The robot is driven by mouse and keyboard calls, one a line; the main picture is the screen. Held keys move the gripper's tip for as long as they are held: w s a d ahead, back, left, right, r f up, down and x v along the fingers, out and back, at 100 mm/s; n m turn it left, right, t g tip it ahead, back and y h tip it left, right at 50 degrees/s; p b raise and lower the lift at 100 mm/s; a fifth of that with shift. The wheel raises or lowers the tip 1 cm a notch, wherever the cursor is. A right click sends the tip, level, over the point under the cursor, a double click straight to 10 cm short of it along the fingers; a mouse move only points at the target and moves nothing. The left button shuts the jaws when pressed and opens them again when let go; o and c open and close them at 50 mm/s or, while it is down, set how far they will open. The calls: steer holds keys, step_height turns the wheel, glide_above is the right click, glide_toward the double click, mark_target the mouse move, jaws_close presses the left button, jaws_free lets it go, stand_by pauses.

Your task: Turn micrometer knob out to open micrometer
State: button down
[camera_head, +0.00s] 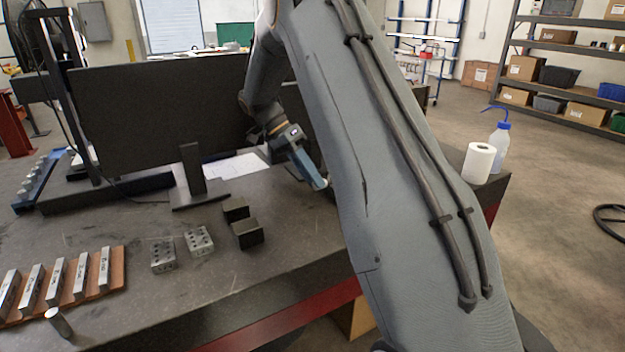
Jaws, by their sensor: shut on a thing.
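My gripper (318,183) is at the far side of the dark bench, near its middle, pointing down and to the right. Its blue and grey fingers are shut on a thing. That thing is hidden, as my own arm crosses in front of the spot. I cannot make out the micrometer or its knob, so I cannot tell how far it is open.
Two dark blocks (247,235), two drilled blocks (199,241) and a rack of bars (104,283) lie front left. A paper roll (479,162) and blue-capped bottle (500,145) stand right.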

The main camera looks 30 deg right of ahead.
stand_by(0.3)
steer(key=c, duration=1.6)
jaws_free()
steer(key=shift+o, duration=0.2)
steer(key=shift+r, duration=0.1)
step_height(320, 180, up, 10)
steer(key=b, duration=0.3)
